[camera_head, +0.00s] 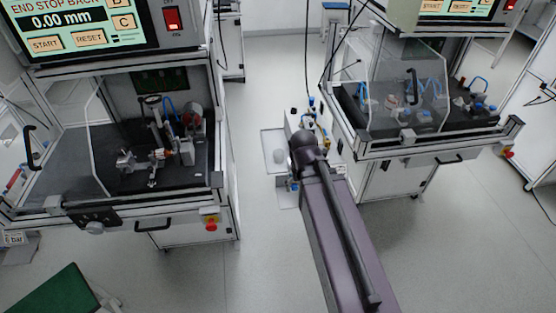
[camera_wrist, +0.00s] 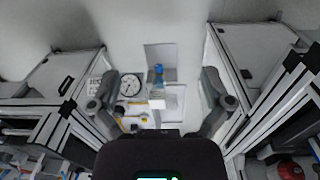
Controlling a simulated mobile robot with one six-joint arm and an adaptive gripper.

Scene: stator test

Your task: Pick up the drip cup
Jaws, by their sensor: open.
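In the head view a small grey round thing (camera_head: 279,156), perhaps the drip cup, stands on a pale plate (camera_head: 268,140) left of the end of my arm. It is too small to tell for sure. In the wrist view my gripper (camera_wrist: 159,74) is open, with its fingers spread wide and nothing held. A small blue-topped thing (camera_wrist: 158,72) shows in the gap between the fingers, seemingly farther off. A white block (camera_wrist: 157,104) lies below it in the picture. In the head view my arm hides most of the gripper and what is under it.
A round dial (camera_wrist: 130,85) shows beside the left finger in the wrist view. A test bench (camera_head: 112,205) stands at left and another (camera_head: 440,145) at right, both with clear hoods. A green-topped thing (camera_head: 65,295) is at lower left.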

